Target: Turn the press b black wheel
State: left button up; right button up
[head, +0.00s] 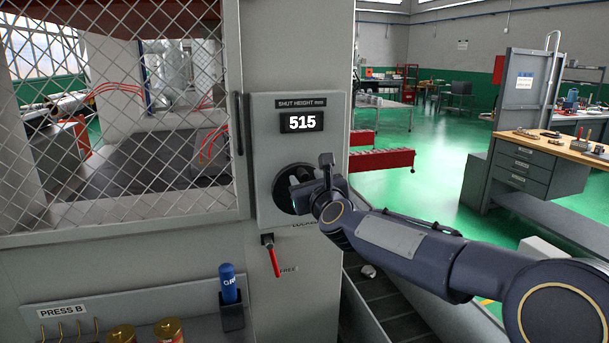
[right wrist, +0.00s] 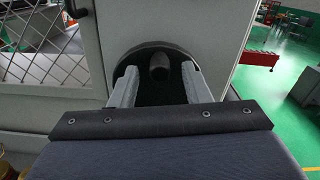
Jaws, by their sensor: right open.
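The black wheel (head: 281,191) sits in the press B panel (head: 268,112), below a display (head: 301,121) reading 515. My right gripper (head: 305,183) is in front of it and hides its right part. In the right wrist view the wheel (right wrist: 146,53) has a dark rounded knob (right wrist: 160,66). The open fingers of my right gripper (right wrist: 160,73) stand left and right of this knob. I cannot tell whether they touch it. My left gripper is not in view.
A red-handled lever (head: 273,260) below the wheel points down toward the FREE label. A blue can (head: 228,283) stands in a holder lower left. Brass-coloured cylinders (head: 170,331) are at the bottom. A mesh guard (head: 120,130) covers the press opening on the left.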

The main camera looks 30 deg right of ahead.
jog(key=shift+x, duration=1.2)
grip_shut()
